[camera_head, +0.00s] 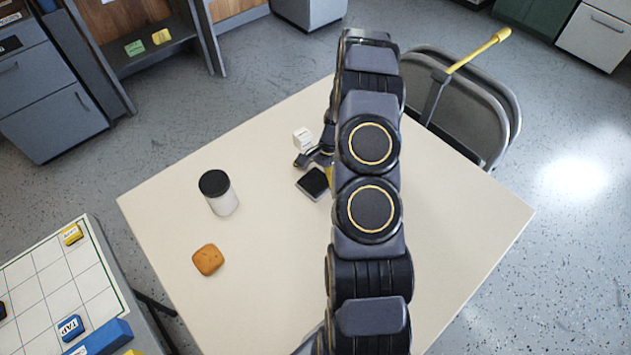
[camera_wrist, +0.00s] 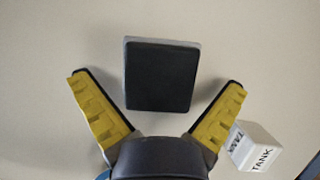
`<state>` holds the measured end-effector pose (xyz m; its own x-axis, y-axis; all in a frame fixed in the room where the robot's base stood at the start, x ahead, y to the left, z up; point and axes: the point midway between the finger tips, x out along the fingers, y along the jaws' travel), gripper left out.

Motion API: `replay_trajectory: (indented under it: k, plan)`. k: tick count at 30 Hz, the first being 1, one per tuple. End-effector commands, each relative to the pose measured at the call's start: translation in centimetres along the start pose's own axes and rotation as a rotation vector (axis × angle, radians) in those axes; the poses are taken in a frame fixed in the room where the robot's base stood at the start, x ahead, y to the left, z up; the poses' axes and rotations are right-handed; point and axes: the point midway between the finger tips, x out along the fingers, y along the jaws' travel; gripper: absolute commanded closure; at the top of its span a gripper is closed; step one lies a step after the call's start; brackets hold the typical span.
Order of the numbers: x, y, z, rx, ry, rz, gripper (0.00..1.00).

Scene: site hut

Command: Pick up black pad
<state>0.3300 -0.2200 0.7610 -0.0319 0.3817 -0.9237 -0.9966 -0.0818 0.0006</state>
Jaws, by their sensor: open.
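The black pad (camera_wrist: 160,77) is a dark rectangle with a grey edge. It lies flat on the pale table in the wrist view, just beyond and between the spread fingers. In the head view the black pad (camera_head: 313,183) shows beside my arm, left of it. My gripper (camera_wrist: 158,88) is open and empty, its two yellow-padded fingers standing either side of the pad's near part, apart from it. In the head view my arm hides most of the gripper (camera_head: 318,158).
A white block marked TANK (camera_wrist: 257,147) sits close to the right finger; it also shows in the head view (camera_head: 303,139). A white jar with a black lid (camera_head: 219,194) and an orange-brown lump (camera_head: 208,260) stand left on the table (camera_head: 270,300). A folding chair (camera_head: 480,105) is behind.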

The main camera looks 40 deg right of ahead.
Motion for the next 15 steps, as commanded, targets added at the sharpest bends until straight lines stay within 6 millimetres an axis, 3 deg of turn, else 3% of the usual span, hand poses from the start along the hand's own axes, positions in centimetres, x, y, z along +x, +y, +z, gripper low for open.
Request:
replay_trajectory:
  k: [3, 6, 8, 15]
  plan:
    - [-0.05, -0.03, -0.01, 0.000, 0.001, -0.001, 0.00]
    - [-0.06, -0.02, -0.01, 0.000, 0.001, -0.001, 0.43]
    - [-0.06, -0.02, -0.01, 0.000, 0.001, -0.001, 0.65]
    - [-0.07, -0.02, -0.01, 0.000, 0.000, -0.001, 0.65]
